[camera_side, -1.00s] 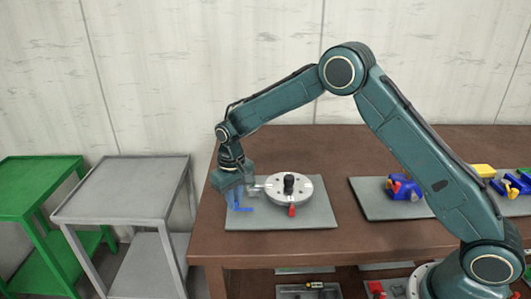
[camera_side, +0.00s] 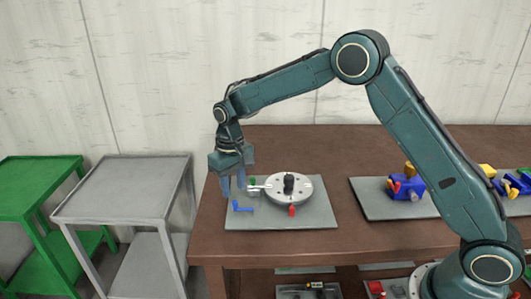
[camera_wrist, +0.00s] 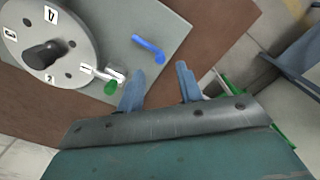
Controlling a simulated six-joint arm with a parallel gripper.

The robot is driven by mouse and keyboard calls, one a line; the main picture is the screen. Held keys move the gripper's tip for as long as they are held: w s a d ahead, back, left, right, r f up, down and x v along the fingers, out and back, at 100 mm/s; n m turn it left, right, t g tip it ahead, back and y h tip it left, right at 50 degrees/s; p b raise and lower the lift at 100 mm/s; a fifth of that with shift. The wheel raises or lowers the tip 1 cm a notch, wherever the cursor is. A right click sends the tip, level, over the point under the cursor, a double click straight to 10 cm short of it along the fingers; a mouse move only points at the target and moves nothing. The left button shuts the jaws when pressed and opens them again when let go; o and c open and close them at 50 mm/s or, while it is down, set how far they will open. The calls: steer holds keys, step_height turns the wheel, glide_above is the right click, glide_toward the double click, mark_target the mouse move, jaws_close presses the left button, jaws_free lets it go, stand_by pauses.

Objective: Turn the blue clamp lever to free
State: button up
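The blue clamp lever (camera_side: 243,208) lies on the front left part of the grey plate (camera_side: 320,215), and it also shows in the wrist view (camera_wrist: 149,49). My gripper (camera_side: 233,190) is above and behind the lever, apart from it. In the wrist view my gripper (camera_wrist: 160,75) has its two blue-grey fingers spread with nothing between them. The lever lies just beyond the fingertips. The round light-grey disc (camera_side: 273,191) with a black knob (camera_side: 289,181) stands right of the lever on the same plate.
A green knob (camera_wrist: 110,87) on a metal arm sits at the disc's edge, close to one finger. A red handle (camera_side: 292,210) is at the disc's front. A blue vise-like fixture (camera_side: 405,186) stands on another plate at right. A grey cart (camera_side: 120,190) stands left of the table.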

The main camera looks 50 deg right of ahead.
mark_target(235, 201)
step_height(235, 201, up, 9)
stand_by(0.4)
steer(key=s+d+r+t, duration=0.1)
steer(key=s+d+r, duration=0.2)
steer(key=s+r, duration=0.4)
steer(key=s+d+r+t, duration=0.2)
steer(key=s+r, duration=0.3)
steer(key=s, duration=0.4)
steer(key=s+d+f+t, duration=0.1)
steer(key=s, duration=0.9)
steer(key=s+d+f+t, duration=0.1)
steer(key=s+d, duration=0.1)
steer(key=s, duration=0.7)
steer(key=shift+s+f+t, duration=0.3)
steer(key=shift+s+f, duration=0.05)
steer(key=shift+f, duration=0.05)
